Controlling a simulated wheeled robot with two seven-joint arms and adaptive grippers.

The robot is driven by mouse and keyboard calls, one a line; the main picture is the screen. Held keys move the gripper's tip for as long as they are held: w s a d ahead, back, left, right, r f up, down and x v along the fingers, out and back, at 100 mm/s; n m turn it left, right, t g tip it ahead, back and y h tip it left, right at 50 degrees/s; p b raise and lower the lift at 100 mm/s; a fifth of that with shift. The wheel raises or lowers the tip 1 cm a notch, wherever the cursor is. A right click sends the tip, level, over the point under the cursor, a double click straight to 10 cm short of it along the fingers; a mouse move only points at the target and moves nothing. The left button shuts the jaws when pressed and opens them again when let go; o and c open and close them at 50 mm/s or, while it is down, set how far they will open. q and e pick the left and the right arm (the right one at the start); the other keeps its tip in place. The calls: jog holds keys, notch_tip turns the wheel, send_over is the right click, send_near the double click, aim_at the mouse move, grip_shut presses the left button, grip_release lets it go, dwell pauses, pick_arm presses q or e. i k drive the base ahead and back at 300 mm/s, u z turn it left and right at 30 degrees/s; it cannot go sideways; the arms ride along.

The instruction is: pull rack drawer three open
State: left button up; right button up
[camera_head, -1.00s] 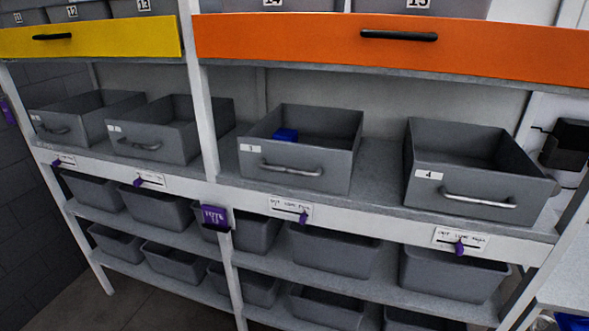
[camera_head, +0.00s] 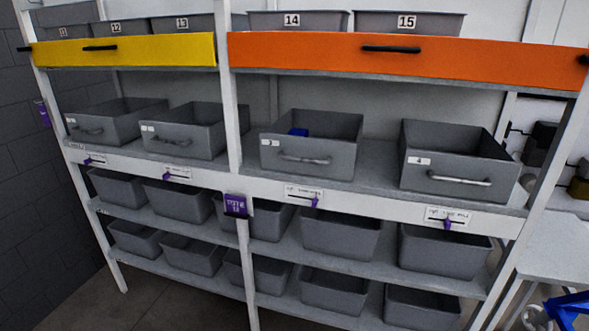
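Rack drawer three (camera_head: 338,162) is a grey open-topped bin with a metal bar handle (camera_head: 304,158) on its front and a small white label at its upper left. It sits on the middle shelf, right of the central white post. A blue object (camera_head: 299,132) shows inside it. Drawer four (camera_head: 455,192) stands to its right, and two similar drawers (camera_head: 186,151) (camera_head: 102,133) stand to its left. Neither of my grippers is in view.
The white rack's shelf edge (camera_head: 365,204) carries labels with purple latches (camera_head: 315,202). Grey bins (camera_head: 340,246) fill the lower shelves. Yellow (camera_head: 150,50) and orange (camera_head: 480,63) panels cross above. A purple sign (camera_head: 236,206) is on the central post. A grey table (camera_head: 565,250) stands at right.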

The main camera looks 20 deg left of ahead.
aim_at(330, 150)
jog(key=u, duration=0.35)
jog(key=i, duration=1.3)
jog(key=z, duration=0.3)
